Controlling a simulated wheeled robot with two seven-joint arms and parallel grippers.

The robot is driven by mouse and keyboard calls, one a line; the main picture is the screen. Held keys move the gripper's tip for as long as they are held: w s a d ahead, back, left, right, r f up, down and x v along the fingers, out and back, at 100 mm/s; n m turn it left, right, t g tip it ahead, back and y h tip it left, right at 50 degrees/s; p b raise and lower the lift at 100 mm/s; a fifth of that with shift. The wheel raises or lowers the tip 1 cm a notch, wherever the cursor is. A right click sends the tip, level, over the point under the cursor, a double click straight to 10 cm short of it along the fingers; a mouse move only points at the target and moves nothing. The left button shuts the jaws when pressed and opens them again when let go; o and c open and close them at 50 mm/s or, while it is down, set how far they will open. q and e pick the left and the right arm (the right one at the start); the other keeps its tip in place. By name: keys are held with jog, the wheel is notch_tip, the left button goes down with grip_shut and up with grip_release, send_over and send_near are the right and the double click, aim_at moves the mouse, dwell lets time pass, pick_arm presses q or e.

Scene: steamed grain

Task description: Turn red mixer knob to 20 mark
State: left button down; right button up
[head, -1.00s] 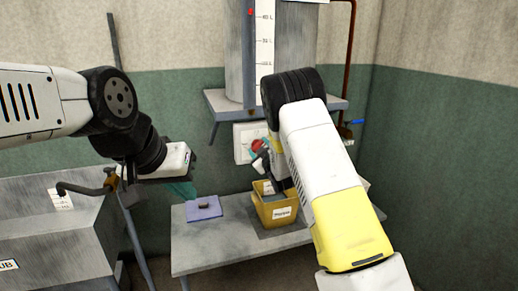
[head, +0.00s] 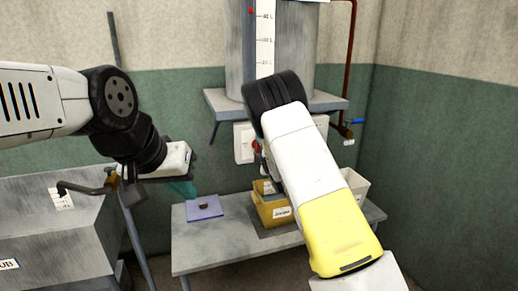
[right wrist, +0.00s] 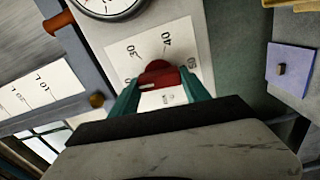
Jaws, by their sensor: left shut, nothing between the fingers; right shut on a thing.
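The red mixer knob (right wrist: 163,73) sits on a white dial plate (right wrist: 128,46) in the right wrist view. My left gripper (head: 184,187) is shut and empty, in the air left of the panel.
A tank with a scale (head: 264,45) stands on the shelf above. A round gauge (right wrist: 108,5) is beside the dial.

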jog(key=shift+f+n, duration=0.1)
jog(key=shift+n, duration=0.6)
jog(key=o, duration=1.4)
jog(key=shift+s, duration=0.1)
jog(key=v, duration=0.7)
jog(key=shift+s+d, duration=0.1)
jog(key=shift+s, duration=0.15)
